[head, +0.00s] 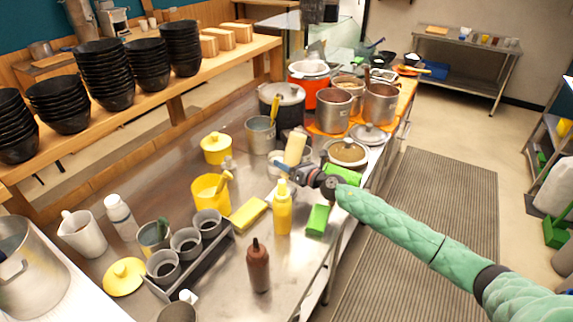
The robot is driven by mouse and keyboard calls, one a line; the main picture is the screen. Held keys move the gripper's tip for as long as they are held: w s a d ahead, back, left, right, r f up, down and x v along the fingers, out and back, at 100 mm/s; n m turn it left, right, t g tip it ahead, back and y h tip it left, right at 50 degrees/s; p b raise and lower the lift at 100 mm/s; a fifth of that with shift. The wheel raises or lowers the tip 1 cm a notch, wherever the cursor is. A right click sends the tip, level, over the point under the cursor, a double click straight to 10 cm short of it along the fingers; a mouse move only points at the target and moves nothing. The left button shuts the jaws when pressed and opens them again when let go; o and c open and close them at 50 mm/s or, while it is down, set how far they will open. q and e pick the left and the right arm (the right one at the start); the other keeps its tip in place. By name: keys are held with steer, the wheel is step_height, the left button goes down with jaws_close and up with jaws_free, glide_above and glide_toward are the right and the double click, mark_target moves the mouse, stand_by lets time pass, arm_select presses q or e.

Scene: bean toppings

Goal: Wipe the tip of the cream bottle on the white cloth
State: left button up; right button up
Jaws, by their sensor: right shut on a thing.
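My right gripper (290,170) is over the far middle part of the steel counter. It is shut on a pale cream bottle (295,149), which stands up above the fingers and leans slightly. The lower part of the bottle and its tip cannot be made out behind the gripper and the yellow bottle. A whitish patch (272,191) shows just below the gripper; I cannot tell whether it is the white cloth or a dish. My left gripper is not in view.
A yellow squeeze bottle (283,211) stands close in front of the gripper. A yellow sponge (248,214) and a green one (317,220) lie beside it. A brown bottle (258,267) is nearer. Pots (282,97) stand behind. The counter's left middle (165,180) is clear.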

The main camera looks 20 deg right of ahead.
mark_target(287, 149)
steer(key=shift+r+p, duration=2.55)
steer(key=shift+r, duration=0.35)
steer(key=shift+r, duration=0.1)
